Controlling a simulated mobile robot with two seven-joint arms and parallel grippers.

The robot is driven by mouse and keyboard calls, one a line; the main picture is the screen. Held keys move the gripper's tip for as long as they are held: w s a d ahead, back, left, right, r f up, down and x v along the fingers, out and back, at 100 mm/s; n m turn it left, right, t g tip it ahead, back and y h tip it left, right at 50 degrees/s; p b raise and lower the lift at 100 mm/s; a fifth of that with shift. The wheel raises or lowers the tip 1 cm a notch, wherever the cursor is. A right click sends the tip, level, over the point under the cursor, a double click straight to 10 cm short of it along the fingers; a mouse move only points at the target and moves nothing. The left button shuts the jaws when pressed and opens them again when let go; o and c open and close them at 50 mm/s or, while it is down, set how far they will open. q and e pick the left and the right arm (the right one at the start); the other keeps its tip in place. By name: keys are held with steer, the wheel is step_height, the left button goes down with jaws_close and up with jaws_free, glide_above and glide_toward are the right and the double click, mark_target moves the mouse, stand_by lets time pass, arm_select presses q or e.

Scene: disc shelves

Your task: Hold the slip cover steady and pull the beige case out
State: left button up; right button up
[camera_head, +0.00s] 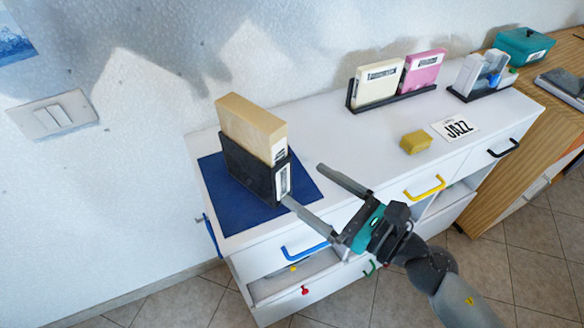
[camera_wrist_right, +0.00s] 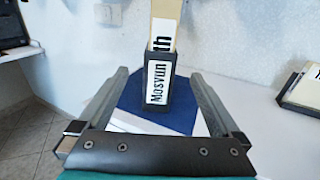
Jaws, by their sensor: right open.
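The beige case (camera_head: 250,125) stands upright in the black slip cover (camera_head: 248,172), with its upper part sticking out of the top. The slip cover rests on a blue mat (camera_head: 225,208) on the white cabinet. In the right wrist view, the slip cover (camera_wrist_right: 157,100) and the beige case (camera_wrist_right: 163,30) appear ahead, between the two fingers. My right gripper (camera_head: 303,182) is open and empty. One fingertip is close to the slip cover's front edge; I cannot tell whether it touches. The other is out to the right. My left gripper is not in view.
A black rack (camera_head: 392,98) with cream and pink cases stands at the back. A yellow block (camera_head: 415,142) and a JAZZ card (camera_head: 456,128) lie right of centre. The cabinet top between mat and block is clear.

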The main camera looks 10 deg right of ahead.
mark_target(254, 148)
steer(key=p+x, duration=0.2)
steer(key=x, duration=1.2)
steer(key=shift+w+a, duration=0.2)
steer(key=shift+w, duration=0.15)
steer(key=shift+c, duration=0.4)
